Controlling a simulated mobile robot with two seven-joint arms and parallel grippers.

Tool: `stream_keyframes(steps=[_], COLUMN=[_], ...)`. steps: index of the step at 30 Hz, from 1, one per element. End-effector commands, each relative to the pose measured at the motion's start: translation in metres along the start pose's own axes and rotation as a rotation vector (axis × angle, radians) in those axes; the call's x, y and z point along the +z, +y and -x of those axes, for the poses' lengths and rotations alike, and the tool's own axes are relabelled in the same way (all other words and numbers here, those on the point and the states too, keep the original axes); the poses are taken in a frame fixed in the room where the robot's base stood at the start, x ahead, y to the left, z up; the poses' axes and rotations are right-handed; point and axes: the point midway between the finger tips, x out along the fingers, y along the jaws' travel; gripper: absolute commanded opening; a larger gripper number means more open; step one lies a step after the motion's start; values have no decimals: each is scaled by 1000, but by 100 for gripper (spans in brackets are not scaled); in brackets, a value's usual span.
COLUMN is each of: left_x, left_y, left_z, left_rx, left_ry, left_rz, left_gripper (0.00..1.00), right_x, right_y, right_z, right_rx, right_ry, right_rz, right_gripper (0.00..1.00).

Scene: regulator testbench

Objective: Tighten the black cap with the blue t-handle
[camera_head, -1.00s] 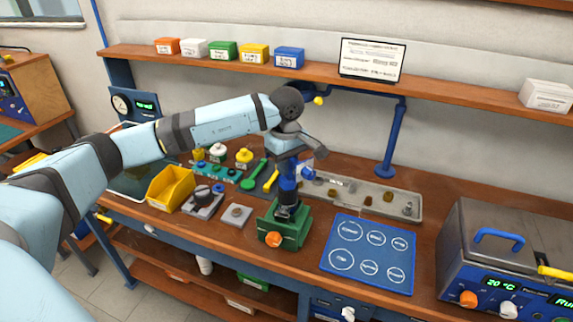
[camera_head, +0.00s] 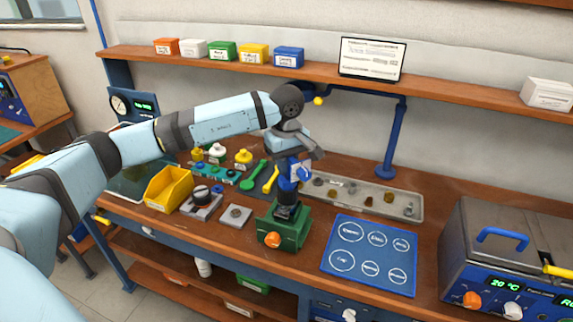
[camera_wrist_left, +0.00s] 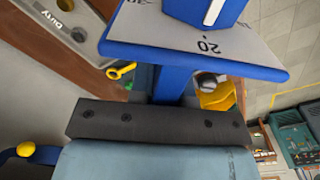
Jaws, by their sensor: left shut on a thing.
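My left gripper (camera_head: 291,158) is above the green vise (camera_head: 283,231) and is shut on the blue t-handle (camera_head: 290,176). In the left wrist view the blue t-handle (camera_wrist_left: 195,58) has a pale dial plate marked 20, close to the gripper's dark edge. In the head view a dark upright part (camera_head: 287,199) stands between the handle and the vise jaws. I cannot tell where the black cap ends and the tool begins there, or whether they touch. The vise has an orange knob in front. My right gripper is not in view.
Left of the vise are a small grey plate (camera_head: 235,216), a dark round part on a grey base (camera_head: 203,199) and a yellow bin (camera_head: 168,188). Behind is a grey parts tray (camera_head: 340,200). A blue circle-marked mat (camera_head: 371,254) and a metal bath (camera_head: 510,250) are right.

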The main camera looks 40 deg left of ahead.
Motion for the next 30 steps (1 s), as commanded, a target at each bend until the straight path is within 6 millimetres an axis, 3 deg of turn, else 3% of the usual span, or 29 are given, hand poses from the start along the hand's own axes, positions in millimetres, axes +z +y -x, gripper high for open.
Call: stream_keyframes(steps=[30], left_x=[0], left_y=[2], left_z=[0], left_rx=[2], left_ry=[1], left_rz=[-187], left_gripper=[0], right_x=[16], right_y=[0], right_z=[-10], right_rx=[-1], right_ry=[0], right_rz=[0], right_gripper=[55])
